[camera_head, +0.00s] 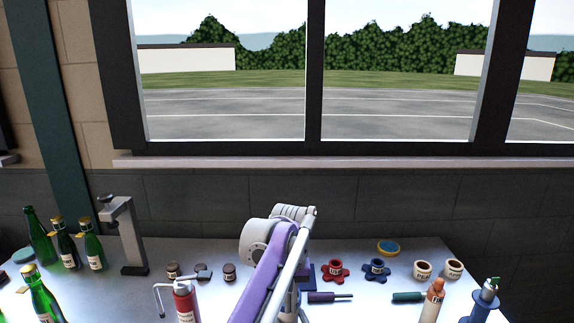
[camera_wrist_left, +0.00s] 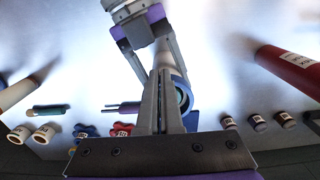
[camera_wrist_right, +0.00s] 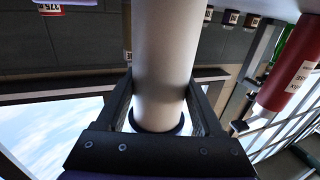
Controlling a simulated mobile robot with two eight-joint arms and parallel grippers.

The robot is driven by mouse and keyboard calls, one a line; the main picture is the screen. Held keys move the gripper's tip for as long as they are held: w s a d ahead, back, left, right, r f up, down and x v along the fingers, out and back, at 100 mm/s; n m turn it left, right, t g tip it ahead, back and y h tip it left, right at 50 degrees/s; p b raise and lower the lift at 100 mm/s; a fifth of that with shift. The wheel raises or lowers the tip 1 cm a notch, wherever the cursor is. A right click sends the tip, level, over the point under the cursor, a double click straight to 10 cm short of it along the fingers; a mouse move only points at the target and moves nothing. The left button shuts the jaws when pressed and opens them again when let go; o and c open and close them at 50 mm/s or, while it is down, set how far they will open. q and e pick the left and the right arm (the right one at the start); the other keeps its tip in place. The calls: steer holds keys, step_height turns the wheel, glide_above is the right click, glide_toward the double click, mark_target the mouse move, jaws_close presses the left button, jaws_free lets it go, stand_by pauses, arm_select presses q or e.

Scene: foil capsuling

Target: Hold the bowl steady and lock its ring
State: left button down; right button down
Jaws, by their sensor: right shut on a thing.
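The bowl appears as a pale cylinder (camera_wrist_right: 165,45) in the right wrist view, with a dark ring (camera_wrist_right: 172,124) around its end. My right gripper (camera_wrist_right: 157,88) is shut on it, one finger on each side. In the left wrist view my right gripper (camera_wrist_left: 152,50) comes from the top, around the pale bowl (camera_wrist_left: 168,58). My left gripper (camera_wrist_left: 161,78) has its fingers close together in front of a round dark and teal ring end (camera_wrist_left: 184,96). Whether they touch it cannot be told. In the head view my purple and white arm hides the bowl.
Green bottles (camera_head: 66,246) and a grey stand (camera_head: 128,236) are at the left. Red (camera_head: 335,270) and blue (camera_head: 376,270) knobs, pots (camera_head: 422,269), screwdrivers (camera_head: 330,297) and a white bottle (camera_head: 432,302) are at the right.

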arm_select(q)
steer(key=shift+a, duration=0.5)
steer(key=shift+w+a, duration=0.1)
steer(key=shift+a, duration=0.3)
steer(key=shift+s, duration=0.4)
step_height(320, 180, up, 6)
stand_by(0.6)
